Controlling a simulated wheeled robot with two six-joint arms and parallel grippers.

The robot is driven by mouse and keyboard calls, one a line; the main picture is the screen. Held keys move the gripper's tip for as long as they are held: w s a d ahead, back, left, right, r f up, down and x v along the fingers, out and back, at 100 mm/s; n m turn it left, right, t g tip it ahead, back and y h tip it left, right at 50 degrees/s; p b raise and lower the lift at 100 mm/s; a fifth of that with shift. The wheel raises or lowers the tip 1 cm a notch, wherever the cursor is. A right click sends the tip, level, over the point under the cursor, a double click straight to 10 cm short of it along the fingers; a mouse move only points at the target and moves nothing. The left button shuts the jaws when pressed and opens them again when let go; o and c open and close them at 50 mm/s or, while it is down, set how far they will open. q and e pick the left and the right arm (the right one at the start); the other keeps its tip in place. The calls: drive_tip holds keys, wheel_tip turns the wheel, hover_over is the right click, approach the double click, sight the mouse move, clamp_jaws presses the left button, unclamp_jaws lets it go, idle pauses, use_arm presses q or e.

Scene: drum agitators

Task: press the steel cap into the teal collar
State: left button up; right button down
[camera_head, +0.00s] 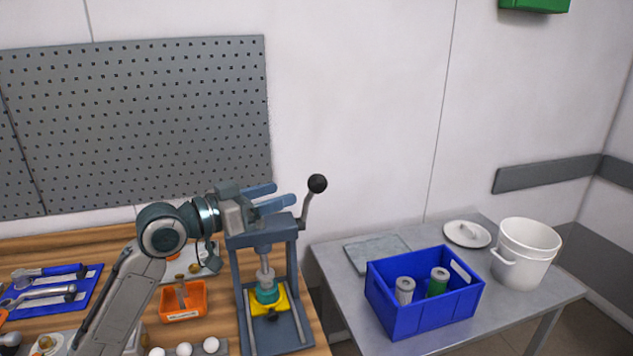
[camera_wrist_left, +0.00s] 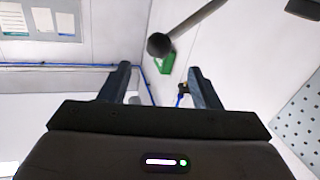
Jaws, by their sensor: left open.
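The teal collar (camera_head: 267,293) sits on a yellow block (camera_head: 281,304) at the base of the blue-grey arbor press (camera_head: 293,258). The press ram (camera_head: 265,272) stands directly above the collar. I cannot tell whether the ram touches anything, and I cannot make out the steel cap. The press lever with its black ball knob (camera_head: 317,184) points up at the right. My left gripper (camera_head: 279,196) is open at the top of the press, its fingers pointing right toward the lever. In the left wrist view the knob (camera_wrist_left: 159,45) shows beyond and between the open fingers (camera_wrist_left: 158,85). Nothing is held.
An orange tray (camera_head: 183,314) and a blue tool mat (camera_head: 85,290) lie on the wooden bench left of the press. White balls (camera_head: 211,345) lie at the front. A pegboard (camera_head: 140,120) hangs behind.

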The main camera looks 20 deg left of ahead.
sight(309, 186)
use_arm(q)
drive_tip(key=p+x, duration=0.4)
drive_tip(key=x, duration=0.5)
drive_tip(key=shift+d, duration=0.1)
drive_tip(key=shift+w+d, duration=0.3)
drive_tip(key=shift+w, duration=0.05)
drive_tip(key=shift+f, duration=0.1)
drive_tip(key=shift+c, duration=0.9)
clamp_jaws()
